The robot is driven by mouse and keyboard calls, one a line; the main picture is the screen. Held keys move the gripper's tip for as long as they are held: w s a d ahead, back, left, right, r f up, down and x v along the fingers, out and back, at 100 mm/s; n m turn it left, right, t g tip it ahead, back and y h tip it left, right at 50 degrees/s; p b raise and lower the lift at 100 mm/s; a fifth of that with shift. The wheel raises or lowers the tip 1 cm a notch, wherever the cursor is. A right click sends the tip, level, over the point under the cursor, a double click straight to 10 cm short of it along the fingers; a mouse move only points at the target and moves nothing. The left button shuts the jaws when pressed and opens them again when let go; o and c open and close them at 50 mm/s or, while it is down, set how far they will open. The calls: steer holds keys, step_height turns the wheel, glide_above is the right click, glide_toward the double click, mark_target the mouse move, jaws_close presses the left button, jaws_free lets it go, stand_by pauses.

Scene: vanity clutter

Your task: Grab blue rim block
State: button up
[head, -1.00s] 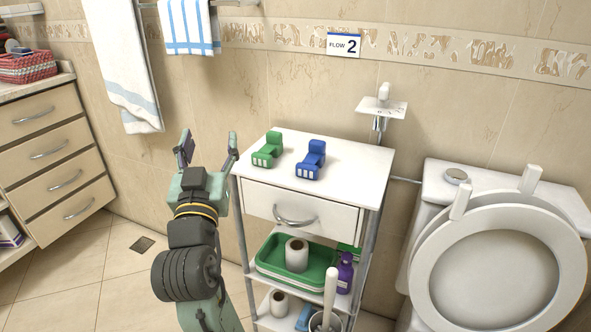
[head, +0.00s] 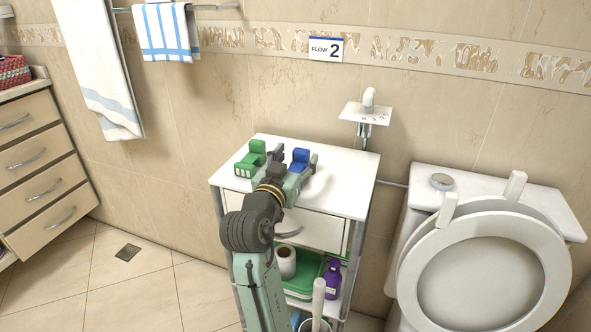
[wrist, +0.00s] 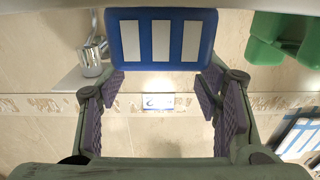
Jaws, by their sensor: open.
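The blue rim block (head: 300,157) stands on the white cart top, partly hidden behind my gripper (head: 295,164) in the head view. In the wrist view the blue block (wrist: 160,40) shows its face with three pale stripes, at the top middle. My gripper (wrist: 160,82) is open, with one finger toward each side of the block; I cannot tell how far the block is between them. Nothing is held.
A green block (head: 250,158) of similar shape stands close to the left of the blue one; it also shows at the right of the wrist view (wrist: 285,40). The cart top (head: 345,185) is clear to the right.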

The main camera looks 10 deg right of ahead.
steer(key=shift+x, duration=1.2)
steer(key=shift+c, duration=0.5)
steer(key=c, duration=1.2)
steer(key=shift+r, duration=0.1)
